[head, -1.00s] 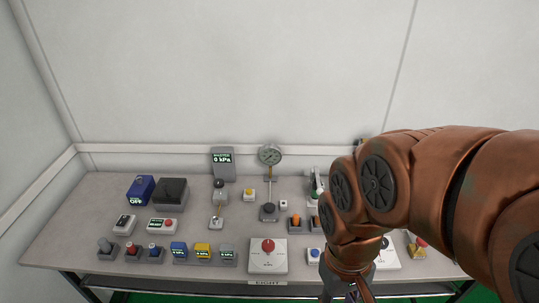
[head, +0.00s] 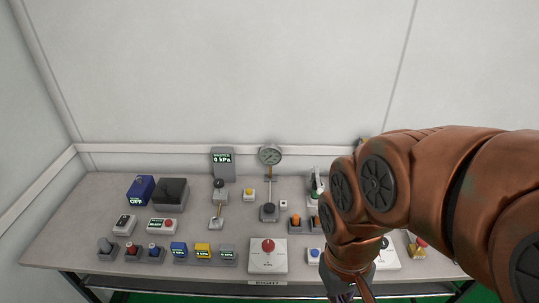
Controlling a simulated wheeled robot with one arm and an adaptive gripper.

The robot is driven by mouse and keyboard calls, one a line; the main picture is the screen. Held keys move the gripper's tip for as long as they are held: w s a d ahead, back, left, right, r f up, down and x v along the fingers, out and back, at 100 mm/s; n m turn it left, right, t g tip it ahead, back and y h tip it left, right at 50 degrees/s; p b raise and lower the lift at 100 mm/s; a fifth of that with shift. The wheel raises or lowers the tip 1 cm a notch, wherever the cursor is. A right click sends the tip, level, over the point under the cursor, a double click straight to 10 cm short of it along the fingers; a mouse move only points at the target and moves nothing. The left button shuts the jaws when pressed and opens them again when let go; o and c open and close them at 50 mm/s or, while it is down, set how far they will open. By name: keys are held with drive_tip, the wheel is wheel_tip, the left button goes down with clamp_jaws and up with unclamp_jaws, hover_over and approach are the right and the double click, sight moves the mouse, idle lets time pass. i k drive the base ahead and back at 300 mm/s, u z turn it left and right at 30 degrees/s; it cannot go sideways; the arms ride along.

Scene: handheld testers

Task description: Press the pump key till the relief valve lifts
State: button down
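I cannot tell for certain which control is the pump key or which part is the relief valve. A round dial gauge (head: 270,155) stands on a thin stem above a grey base with a dark round cap (head: 268,208). Left of it is a grey upright device (head: 218,210) with a black knob and a yellowish rod. A grey display (head: 222,160) behind it reads "MASTER 0 kPa". My gripper (head: 345,297) points down at the bottom edge, in front of the bench. Its fingertips are cut off by the frame, so its opening is hidden.
The grey bench (head: 80,225) holds many small testers. A white box with a red knob (head: 268,246) stands at the front middle. A blue box (head: 141,190) and a black box (head: 171,193) stand at left. My arm hides much of the right side.

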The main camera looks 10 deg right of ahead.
sight(268, 208)
drive_tip(key=z, duration=0.05)
drive_tip(key=k, duration=0.5)
drive_tip(key=u, duration=2.35)
drive_tip(key=i, duration=1.45)
drive_tip(key=z, duration=2.15)
